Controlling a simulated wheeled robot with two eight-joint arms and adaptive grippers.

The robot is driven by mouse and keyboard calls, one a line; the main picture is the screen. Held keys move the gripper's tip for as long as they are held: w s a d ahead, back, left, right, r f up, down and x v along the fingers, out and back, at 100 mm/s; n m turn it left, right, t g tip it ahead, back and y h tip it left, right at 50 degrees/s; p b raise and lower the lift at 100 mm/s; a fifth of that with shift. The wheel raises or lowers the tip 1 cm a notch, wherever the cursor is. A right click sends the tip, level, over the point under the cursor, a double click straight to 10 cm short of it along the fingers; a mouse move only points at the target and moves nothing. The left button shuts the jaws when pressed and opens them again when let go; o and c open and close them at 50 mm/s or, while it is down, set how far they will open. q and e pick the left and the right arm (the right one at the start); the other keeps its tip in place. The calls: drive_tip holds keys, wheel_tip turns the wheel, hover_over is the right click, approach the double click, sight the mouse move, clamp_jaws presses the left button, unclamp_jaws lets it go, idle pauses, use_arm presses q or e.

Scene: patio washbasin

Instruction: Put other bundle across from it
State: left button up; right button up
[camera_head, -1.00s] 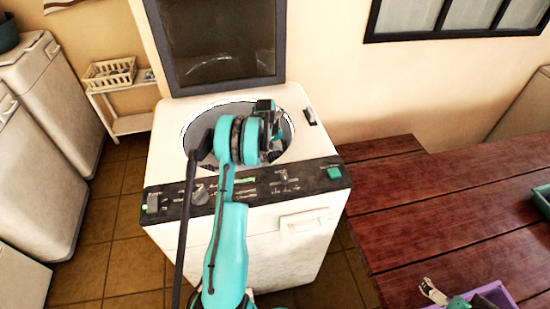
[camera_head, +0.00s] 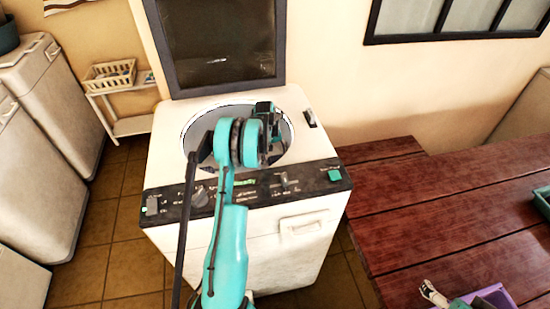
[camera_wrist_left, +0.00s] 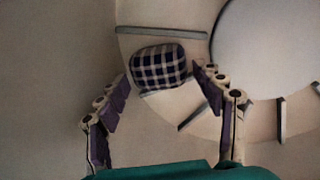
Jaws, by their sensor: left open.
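A dark blue and white checked bundle (camera_wrist_left: 160,66) lies on the pale inner surface of the washer drum in the left wrist view. My left gripper (camera_wrist_left: 161,80) is open, with one finger on each side of the bundle's near edge. The fingers are not closed on it. In the head view my left arm reaches over the white washing machine (camera_head: 285,258) into its round drum opening (camera_head: 205,120). The arm hides most of the drum's inside, and no second bundle shows. Part of my right gripper (camera_head: 432,292) shows at the bottom right; its jaws are unclear.
The dark washer lid (camera_head: 220,45) stands open behind the drum. Raised ribs (camera_wrist_left: 162,32) cross the drum surface near the bundle. A red-brown wooden table (camera_head: 440,215) stands at the right, with a purple container (camera_head: 497,295) at its lower edge. A basket (camera_head: 110,75) sits on a shelf at left.

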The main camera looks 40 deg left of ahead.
sight(271, 158)
use_arm(q)
wheel_tip(271, 158, up, 11)
drive_tip(key=s+p, duration=0.1)
drive_tip(key=p, duration=0.1)
drive_tip(key=shift+s+a+f, duration=0.15)
drive_tip(key=shift+a+f, duration=0.05)
drive_tip(key=shift+a, duration=0.25)
